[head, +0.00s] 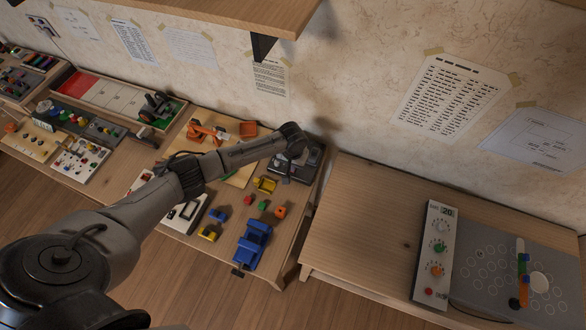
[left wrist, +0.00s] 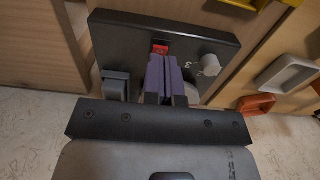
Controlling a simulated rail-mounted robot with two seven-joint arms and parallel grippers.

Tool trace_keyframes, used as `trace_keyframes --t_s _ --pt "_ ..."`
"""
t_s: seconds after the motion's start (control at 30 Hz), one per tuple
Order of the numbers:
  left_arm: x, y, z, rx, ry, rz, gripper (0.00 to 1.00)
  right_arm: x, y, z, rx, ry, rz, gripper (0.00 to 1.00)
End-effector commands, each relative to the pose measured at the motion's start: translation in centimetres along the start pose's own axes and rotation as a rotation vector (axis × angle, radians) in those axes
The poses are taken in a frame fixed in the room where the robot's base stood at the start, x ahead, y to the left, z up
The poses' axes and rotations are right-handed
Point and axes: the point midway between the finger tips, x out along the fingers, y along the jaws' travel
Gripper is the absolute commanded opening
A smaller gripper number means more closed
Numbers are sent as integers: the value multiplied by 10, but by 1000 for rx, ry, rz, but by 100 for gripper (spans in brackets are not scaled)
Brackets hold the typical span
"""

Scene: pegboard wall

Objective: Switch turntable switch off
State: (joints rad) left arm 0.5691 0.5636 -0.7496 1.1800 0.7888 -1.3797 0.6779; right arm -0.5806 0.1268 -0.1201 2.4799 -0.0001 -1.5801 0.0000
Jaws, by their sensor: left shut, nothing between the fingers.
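A dark box-like device (head: 305,166) sits at the back right corner of the left table, against the wall. In the left wrist view its black top panel (left wrist: 125,32) carries a small red switch (left wrist: 160,48) and a grey knob (left wrist: 208,66) with a "3" mark beside it. My left gripper (left wrist: 164,72) is shut and empty. Its purple fingertips are over the panel, right beside the red switch and partly covering it. I cannot tell whether they touch it or which way it is set. In the head view my left arm hides part of the device. My right gripper is not in view.
Coloured blocks (head: 263,205), a blue toy truck (head: 252,244) and an orange toy arm (head: 205,131) lie on the left table. A shelf (head: 240,12) overhangs the wall. The right table (head: 360,225) is bare on its left, with a knobbed panel (head: 436,250) on its right.

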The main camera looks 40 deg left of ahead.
Motion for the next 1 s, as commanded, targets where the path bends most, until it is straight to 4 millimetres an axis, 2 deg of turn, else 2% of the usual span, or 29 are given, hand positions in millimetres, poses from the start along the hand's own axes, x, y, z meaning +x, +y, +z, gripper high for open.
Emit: trace_keyframes --t_s 1.0 --pt "15 0 0 0 0 1 0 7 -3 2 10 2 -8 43"
